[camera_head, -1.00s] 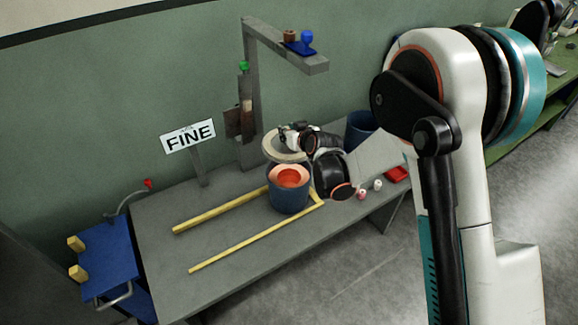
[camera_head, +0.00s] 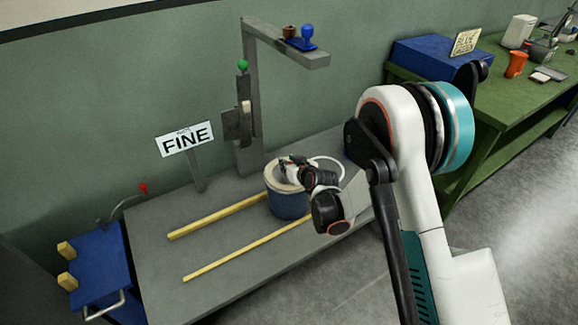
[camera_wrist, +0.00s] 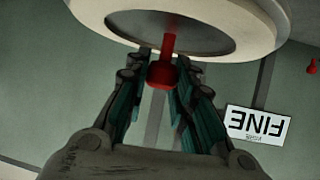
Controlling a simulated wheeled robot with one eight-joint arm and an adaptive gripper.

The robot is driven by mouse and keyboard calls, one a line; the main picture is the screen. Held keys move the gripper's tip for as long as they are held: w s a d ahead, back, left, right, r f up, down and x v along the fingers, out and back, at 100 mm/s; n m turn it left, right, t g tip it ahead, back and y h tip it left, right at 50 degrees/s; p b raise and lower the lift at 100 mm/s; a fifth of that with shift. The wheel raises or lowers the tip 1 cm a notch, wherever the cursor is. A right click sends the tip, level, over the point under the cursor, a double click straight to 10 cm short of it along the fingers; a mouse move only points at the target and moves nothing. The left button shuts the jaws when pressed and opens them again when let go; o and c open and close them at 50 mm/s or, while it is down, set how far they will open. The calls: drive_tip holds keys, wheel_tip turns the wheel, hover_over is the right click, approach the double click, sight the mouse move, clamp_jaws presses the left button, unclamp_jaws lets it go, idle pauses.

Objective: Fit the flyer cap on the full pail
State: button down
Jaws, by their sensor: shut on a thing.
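The flyer cap (camera_head: 279,180) is a cream disc, with a red stem and knob (camera_wrist: 162,75) in the wrist view. My gripper (camera_wrist: 163,80) is shut on the knob, fingers on either side of it. In the head view, my gripper (camera_head: 290,166) is over the full pail (camera_head: 288,206), a blue pail on the grey bench. The cap covers the pail's mouth from this angle and hides the contents. I cannot tell whether it rests on the rim or hangs just above it.
Two yellow rails (camera_head: 215,217) lie on the grey bench (camera_head: 160,280). A grey post with an overhanging arm (camera_head: 290,48) stands behind the pail. The FINE sign (camera_head: 185,139) is at left. A blue cart (camera_head: 98,262) adjoins the bench. A pale ring (camera_head: 328,160) shows right of the pail.

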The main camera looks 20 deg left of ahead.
drive_tip(key=shift+f, duration=0.1)
drive_tip(key=c, duration=1.4)
unclamp_jaws()
drive_tip(key=shift+o, duration=0.2)
drive_tip(key=shift+r, duration=0.2)
drive_tip(key=p+v, duration=0.2)
drive_tip(key=v, duration=1)
drive_tip(key=shift+p, duration=0.4)
